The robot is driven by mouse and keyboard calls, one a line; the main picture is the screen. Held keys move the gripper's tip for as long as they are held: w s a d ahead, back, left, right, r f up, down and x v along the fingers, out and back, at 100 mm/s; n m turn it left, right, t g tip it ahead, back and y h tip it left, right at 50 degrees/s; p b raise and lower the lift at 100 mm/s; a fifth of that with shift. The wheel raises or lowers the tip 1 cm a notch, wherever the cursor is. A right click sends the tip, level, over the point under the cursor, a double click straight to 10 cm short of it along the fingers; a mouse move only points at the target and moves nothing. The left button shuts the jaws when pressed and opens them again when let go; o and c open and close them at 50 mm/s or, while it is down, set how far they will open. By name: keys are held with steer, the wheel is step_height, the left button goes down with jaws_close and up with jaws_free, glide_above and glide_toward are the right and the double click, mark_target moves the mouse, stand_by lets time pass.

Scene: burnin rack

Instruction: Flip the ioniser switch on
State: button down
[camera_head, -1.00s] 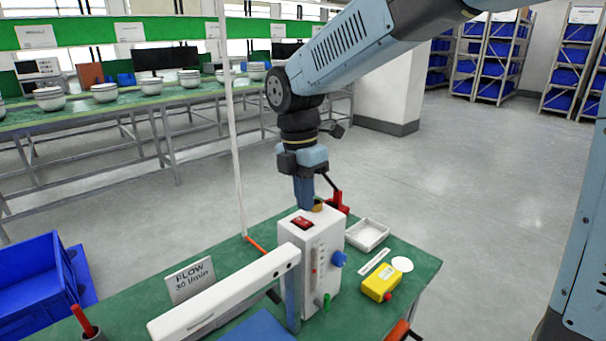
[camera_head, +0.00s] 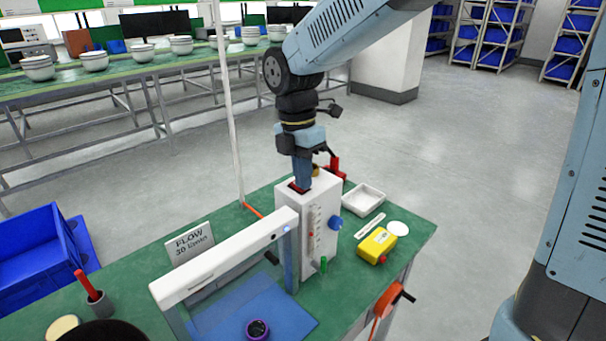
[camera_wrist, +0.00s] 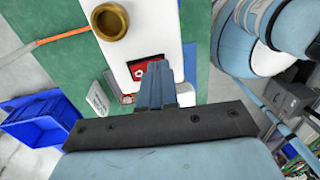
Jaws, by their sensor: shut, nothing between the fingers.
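The white ioniser unit (camera_head: 320,222) stands upright on the green bench, with a blue knob (camera_head: 334,223) and a small green part on its side. Its red rocker switch is on the top face; in the wrist view the red switch (camera_wrist: 146,66) shows with a white mark, partly covered by my fingers. My gripper (camera_head: 300,184) is shut and empty, pointing down at the switch. In the wrist view the fingertips (camera_wrist: 153,68) overlap the switch. Whether they touch it, and which way the rocker is tilted, I cannot tell. A brass fitting (camera_wrist: 110,22) sits beside the switch.
A white bar (camera_head: 225,257) extends left from the unit above a blue mat (camera_head: 290,318). A flow sign (camera_head: 190,244), white tray (camera_head: 364,199), yellow box (camera_head: 377,244) and pen cup (camera_head: 100,304) stand around.

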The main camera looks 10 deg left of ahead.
mark_target(293, 183)
steer(key=shift+a, duration=0.1)
steer(key=shift+w+a+r, duration=0.15)
steer(key=shift+w+a, duration=0.35)
step_height(293, 183, up, 14)
steer(key=w+a, duration=0.1)
steer(key=shift+a, duration=0.15)
stand_by(0.5)
steer(key=s+d+f+m+t, duration=0.2)
steer(key=s+d+m, duration=0.2)
steer(key=d+m, duration=0.5)
steer(key=s+d+f+m+t, duration=0.1)
steer(key=s+d+m, duration=0.3)
steer(key=d+m, duration=0.5)
steer(key=s+d+f+m+t+y, duration=0.1)
steer(key=s+d+f+m+t, duration=0.1)
steer(key=d+m, duration=0.8)
steer(key=s+d+t, duration=0.1)
steer(key=s+d, duration=0.1)
steer(key=d, duration=0.1)
steer(key=shift+s+d+f, duration=0.25)
steer(key=shift+f, duration=0.05)
